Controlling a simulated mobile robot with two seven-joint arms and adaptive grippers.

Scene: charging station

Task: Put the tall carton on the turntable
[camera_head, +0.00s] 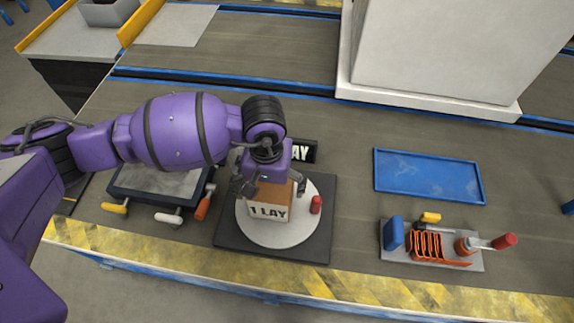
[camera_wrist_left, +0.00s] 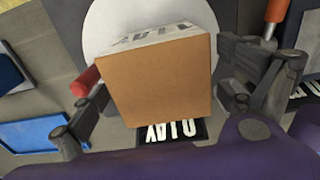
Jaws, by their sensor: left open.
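The tall carton (camera_head: 270,207) is brown with a white, lettered side and stands upright on the white round turntable (camera_head: 305,226). My left gripper (camera_head: 268,187) is above the carton, pointing down, with one finger on each side of it. In the left wrist view the fingers are spread, with gaps to the carton (camera_wrist_left: 157,80), whose brown top faces the camera. The turntable (camera_wrist_left: 98,35) shows behind the carton there. A red peg (camera_head: 316,204) stands at the turntable's right edge. My right gripper is not in view.
A blue tray (camera_head: 428,177) lies to the right. A fixture with an orange coil (camera_head: 430,246) sits front right. A dark panel with coloured handles (camera_head: 160,185) lies at the left under my arm. A large pale block (camera_head: 435,50) stands behind.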

